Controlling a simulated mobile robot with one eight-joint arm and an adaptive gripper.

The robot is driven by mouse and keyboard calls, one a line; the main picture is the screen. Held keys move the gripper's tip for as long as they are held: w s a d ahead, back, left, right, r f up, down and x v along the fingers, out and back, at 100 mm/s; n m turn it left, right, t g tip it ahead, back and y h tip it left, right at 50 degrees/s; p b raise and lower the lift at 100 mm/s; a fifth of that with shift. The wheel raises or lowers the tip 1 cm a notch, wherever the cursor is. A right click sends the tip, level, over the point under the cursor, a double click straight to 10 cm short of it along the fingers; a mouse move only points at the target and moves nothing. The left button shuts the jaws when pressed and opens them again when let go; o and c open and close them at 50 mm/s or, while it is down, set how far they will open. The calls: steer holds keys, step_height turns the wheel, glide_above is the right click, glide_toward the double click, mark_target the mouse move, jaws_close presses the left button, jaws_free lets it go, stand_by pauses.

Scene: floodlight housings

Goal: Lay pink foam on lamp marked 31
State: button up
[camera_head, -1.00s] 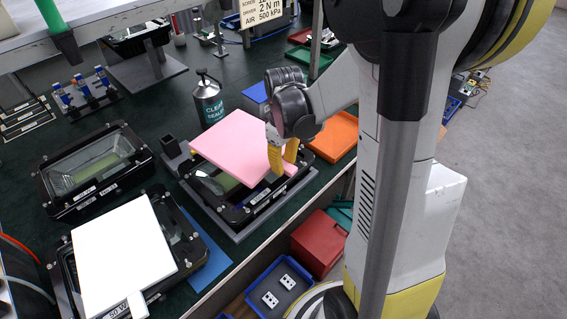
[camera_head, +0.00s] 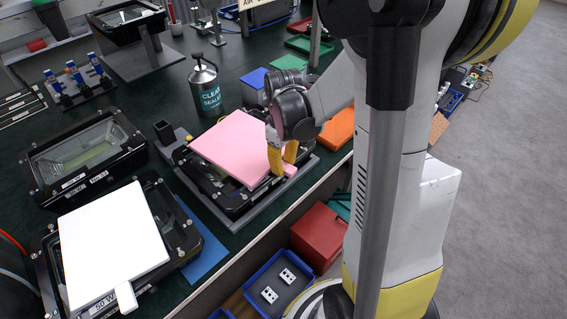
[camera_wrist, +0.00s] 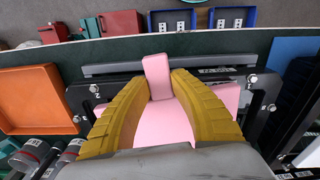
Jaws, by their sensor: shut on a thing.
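The pink foam (camera_head: 232,147) is a flat square pad with a small tab. My gripper (camera_head: 282,160) is shut on the tab at the pad's right side. The pad is over a black-framed lamp (camera_head: 222,194) in the middle of the bench and hides most of its top. It sits close above the frame; I cannot tell whether it touches. In the wrist view, the foam (camera_wrist: 160,125) lies between the yellow fingers (camera_wrist: 157,78), above the lamp's dark frame (camera_wrist: 262,100). The number 31 is not readable on any lamp.
A second lamp (camera_head: 45,172) stands uncovered at left. A third lamp (camera_head: 190,240) at front left has a white pad (camera_head: 112,243) on it. A sealer bottle (camera_head: 203,88) stands behind the foam. An orange tray (camera_head: 338,128) lies right of the gripper.

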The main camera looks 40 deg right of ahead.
steer(key=o, duration=1.1)
step_height(320, 180, up, 12)
steer(key=s+a+r+m+t, duration=0.3)
steer(key=s+a+t, duration=0.4)
steer(key=a, duration=0.6)
steer(key=shift+s+a+m, duration=0.3)
steer(key=shift+s+a, duration=0.1)
steer(key=shift+s, duration=0.45)
